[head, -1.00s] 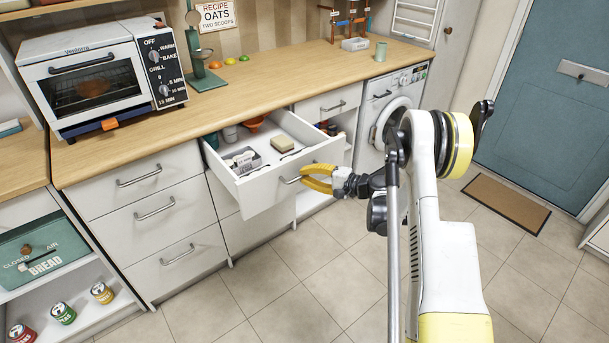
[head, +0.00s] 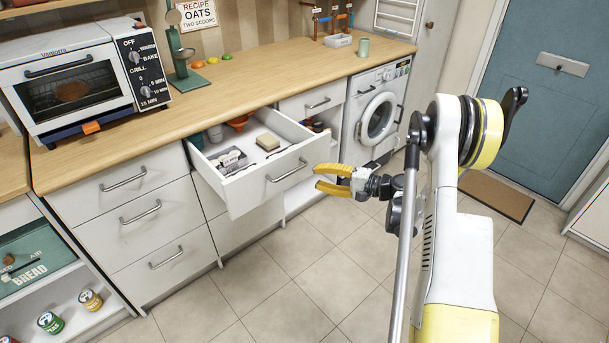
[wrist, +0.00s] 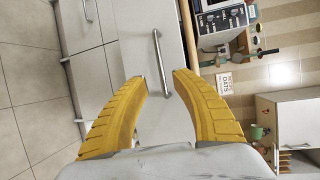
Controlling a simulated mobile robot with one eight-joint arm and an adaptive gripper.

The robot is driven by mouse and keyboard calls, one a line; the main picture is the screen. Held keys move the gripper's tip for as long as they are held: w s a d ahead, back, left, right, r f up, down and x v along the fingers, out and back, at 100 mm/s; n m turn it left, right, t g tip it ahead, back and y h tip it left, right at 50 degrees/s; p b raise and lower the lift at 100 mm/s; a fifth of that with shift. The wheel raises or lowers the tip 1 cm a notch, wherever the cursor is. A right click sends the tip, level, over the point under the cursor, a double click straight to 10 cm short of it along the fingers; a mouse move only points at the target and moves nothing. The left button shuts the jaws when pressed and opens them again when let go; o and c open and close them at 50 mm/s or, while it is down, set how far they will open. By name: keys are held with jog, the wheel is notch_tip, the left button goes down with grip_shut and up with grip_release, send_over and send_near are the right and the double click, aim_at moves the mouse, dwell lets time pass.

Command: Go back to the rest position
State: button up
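My gripper (head: 330,178) is open and empty in the head view, its yellow fingers apart and pointing left. It stands to the right of the pulled-out drawer (head: 240,192), clear of the drawer's bar handle (head: 287,170). In the wrist view the two yellow fingers (wrist: 160,85) are spread, with a metal handle (wrist: 162,62) on a white front beyond them and nothing between the tips. The drawer holds a grey tray with small items, a pale block (head: 268,142) and other things partly hidden by its walls.
A washing machine (head: 378,115) stands right of the drawers. Open tiled floor (head: 300,270) lies in front, with a doormat (head: 497,195) by the blue door.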

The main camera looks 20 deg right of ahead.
jog(key=shift+v, duration=0.9)
jog(key=s+a+r+n+g+h, duration=0.2)
jog(key=s+a+r+h, duration=0.15)
jog(key=a+r, duration=0.35)
jog(key=s+a+r+n+g+h, duration=0.2)
jog(key=s+a+r+n+g, duration=0.1)
jog(key=s+a+r, duration=0.3)
jog(key=s+a+r+n+h, duration=0.2)
jog(key=s+n+h, duration=0.3)
jog(key=s, duration=1.4)
jog(key=shift+a+r+n, duration=0.25)
jog(key=shift+a+n, duration=0.05)
jog(key=shift+a, duration=0.35)
